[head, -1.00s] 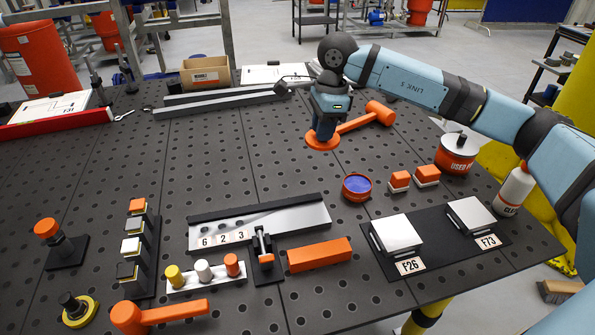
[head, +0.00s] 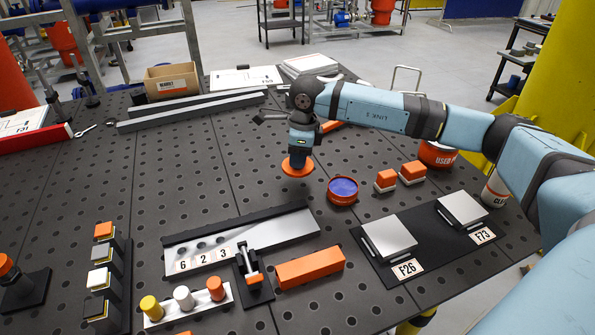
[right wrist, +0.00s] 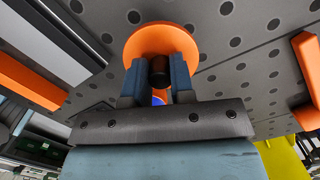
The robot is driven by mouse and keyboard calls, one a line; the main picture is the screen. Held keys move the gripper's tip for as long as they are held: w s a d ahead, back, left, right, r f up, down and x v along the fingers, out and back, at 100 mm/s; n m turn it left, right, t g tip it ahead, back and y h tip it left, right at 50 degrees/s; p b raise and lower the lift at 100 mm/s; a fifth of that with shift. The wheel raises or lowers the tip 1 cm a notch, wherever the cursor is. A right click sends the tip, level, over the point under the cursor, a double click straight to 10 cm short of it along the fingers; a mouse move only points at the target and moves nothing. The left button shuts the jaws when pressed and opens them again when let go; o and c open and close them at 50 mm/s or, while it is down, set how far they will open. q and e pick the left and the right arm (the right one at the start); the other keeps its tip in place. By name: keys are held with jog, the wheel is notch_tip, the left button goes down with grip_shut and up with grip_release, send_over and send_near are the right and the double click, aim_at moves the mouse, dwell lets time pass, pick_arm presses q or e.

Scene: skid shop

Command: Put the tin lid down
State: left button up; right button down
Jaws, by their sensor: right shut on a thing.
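The tin lid (head: 288,171) is a flat orange disc with a dark knob. My right gripper (head: 299,155) points down and is shut on the knob. The lid also shows in the right wrist view (right wrist: 160,35), with the knob (right wrist: 160,70) between the fingers (right wrist: 155,85). The open round tin (head: 342,197), orange-red with blue inside, stands on the table just right of and nearer than the lid. The lid is apart from the tin. I cannot tell whether it touches the table. My left gripper is not in view.
Two orange-topped blocks (head: 386,177) stand right of the tin. A black mat (head: 421,231) with two metal plates lies front right. A metal plate marked 6 2 3 (head: 270,232) and an orange bar (head: 310,267) lie in front. The perforated table (head: 200,165) is clear left of the lid.

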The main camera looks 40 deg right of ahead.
aim_at(298, 182)
jog(key=shift+f, duration=2.5)
jog(key=c, duration=1)
grip_release()
jog(key=r, duration=0.8)
jog(key=s+d+r, duration=0.1)
jog(key=r, duration=0.3)
jog(key=shift+r, duration=0.1)
